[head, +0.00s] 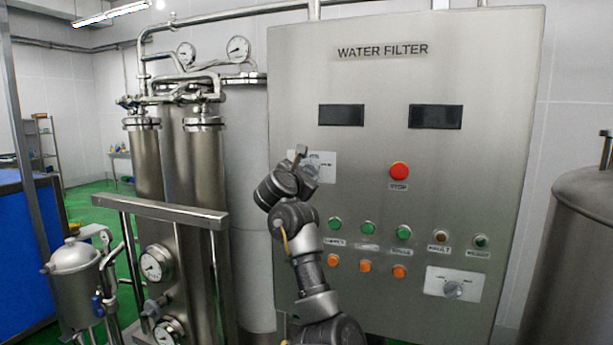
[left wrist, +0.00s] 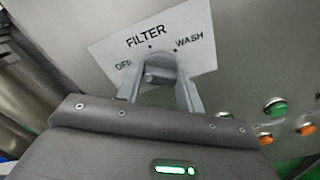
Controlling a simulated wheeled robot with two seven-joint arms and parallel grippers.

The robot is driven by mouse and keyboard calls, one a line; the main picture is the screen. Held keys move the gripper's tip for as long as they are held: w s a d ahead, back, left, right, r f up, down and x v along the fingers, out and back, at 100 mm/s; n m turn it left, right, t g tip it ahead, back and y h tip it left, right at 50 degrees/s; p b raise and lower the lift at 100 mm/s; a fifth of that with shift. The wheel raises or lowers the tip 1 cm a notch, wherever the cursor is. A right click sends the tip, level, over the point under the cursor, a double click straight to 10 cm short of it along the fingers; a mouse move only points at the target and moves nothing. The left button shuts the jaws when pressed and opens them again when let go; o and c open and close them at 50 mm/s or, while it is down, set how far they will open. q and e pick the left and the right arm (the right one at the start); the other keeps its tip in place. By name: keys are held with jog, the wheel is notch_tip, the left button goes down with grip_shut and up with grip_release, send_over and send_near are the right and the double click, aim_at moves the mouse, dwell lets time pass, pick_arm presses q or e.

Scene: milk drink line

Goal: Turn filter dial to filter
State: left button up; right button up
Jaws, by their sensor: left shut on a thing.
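The filter dial (left wrist: 158,74) sits on a white plate (left wrist: 198,52) marked OFF, FILTER and WASH in the left wrist view. My left gripper (left wrist: 160,80) has its two fingers on either side of the dial and is shut on it. The fingers cover much of the dial, so I cannot tell which mark it points to. In the head view my left gripper (head: 308,159) reaches up to the same plate (head: 326,167), on the left part of the WATER FILTER panel (head: 480,75). The gripper hides most of the dial there. My right gripper is not in view.
A red stop button (head: 399,171) is to the right of the plate. Green and orange buttons (head: 366,266) sit in rows below, with a second dial (head: 453,290) at lower right. Steel filter columns (head: 185,170) stand left of the panel, a steel tank (head: 585,240) right.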

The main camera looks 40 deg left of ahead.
pick_arm(q)
jog(key=m+b, duration=0.2)
jog(key=m, duration=0.4)
jog(key=m+b, duration=0.1)
jog(key=m, duration=0.2)
jog(key=shift+r+m, duration=0.15)
jog(key=shift+m, duration=0.15)
jog(key=shift+m+b, duration=0.3)
jog(key=shift+m, duration=0.3)
jog(key=shift+s+r, duration=0.1)
jog(key=shift+r, duration=0.05)
jog(key=o, duration=0.9)
jog(key=shift+o, duration=0.5)
jog(key=shift+w+f, duration=0.3)
jog(key=shift+f, duration=0.05)
jog(key=b+v, duration=0.2)
jog(key=v, duration=0.8)
jog(key=shift+s+d, duration=0.2)
jog(key=shift+s, duration=0.15)
